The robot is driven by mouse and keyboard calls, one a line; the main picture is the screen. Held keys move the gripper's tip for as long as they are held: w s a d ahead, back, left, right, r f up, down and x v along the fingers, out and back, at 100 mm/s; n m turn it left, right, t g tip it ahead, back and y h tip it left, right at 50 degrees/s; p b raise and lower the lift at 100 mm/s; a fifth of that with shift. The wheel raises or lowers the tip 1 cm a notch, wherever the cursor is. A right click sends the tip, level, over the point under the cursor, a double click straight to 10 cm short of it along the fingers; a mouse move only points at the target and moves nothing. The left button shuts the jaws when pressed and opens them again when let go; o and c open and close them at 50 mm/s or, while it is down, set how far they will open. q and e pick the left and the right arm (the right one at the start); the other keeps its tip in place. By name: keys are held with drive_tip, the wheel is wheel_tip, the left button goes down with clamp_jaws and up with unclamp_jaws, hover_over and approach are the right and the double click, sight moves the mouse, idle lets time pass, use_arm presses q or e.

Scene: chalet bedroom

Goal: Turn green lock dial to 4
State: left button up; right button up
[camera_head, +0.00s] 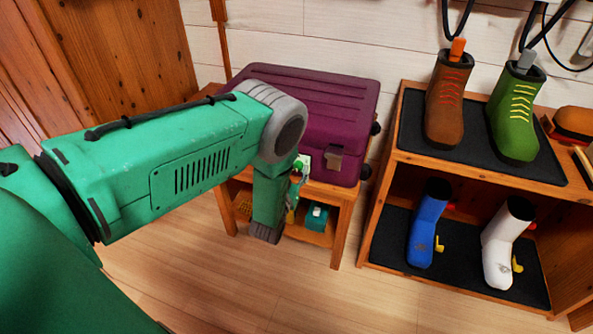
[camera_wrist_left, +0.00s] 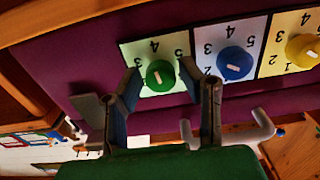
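The purple case (camera_head: 310,105) rests on a low wooden stand. On its side, the left wrist view shows the green lock dial (camera_wrist_left: 160,75) on a pale green number plate. My left gripper (camera_wrist_left: 159,82) is open, with one finger on each side of the green dial and visible gaps between. In the head view its fingers are small beside the case. My right gripper is not in view.
A blue dial (camera_wrist_left: 235,64) and a yellow dial (camera_wrist_left: 302,50) sit beside the green one. A wooden shoe rack (camera_head: 403,172) stands right of the case, with boots on two levels. Open floor (camera_head: 345,295) lies in front.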

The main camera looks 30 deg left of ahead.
use_arm(q)
clamp_jaws()
drive_tip(key=shift+m, duration=0.7)
drive_tip(key=o, duration=0.6)
unclamp_jaws()
drive_tip(key=shift+s, duration=0.15)
drive_tip(key=shift+s+d, duration=0.1)
drive_tip(key=shift+s, duration=0.2)
drive_tip(key=v, duration=1.1)
drive_tip(key=shift+s+f, duration=0.1)
drive_tip(key=shift+f, duration=0.05)
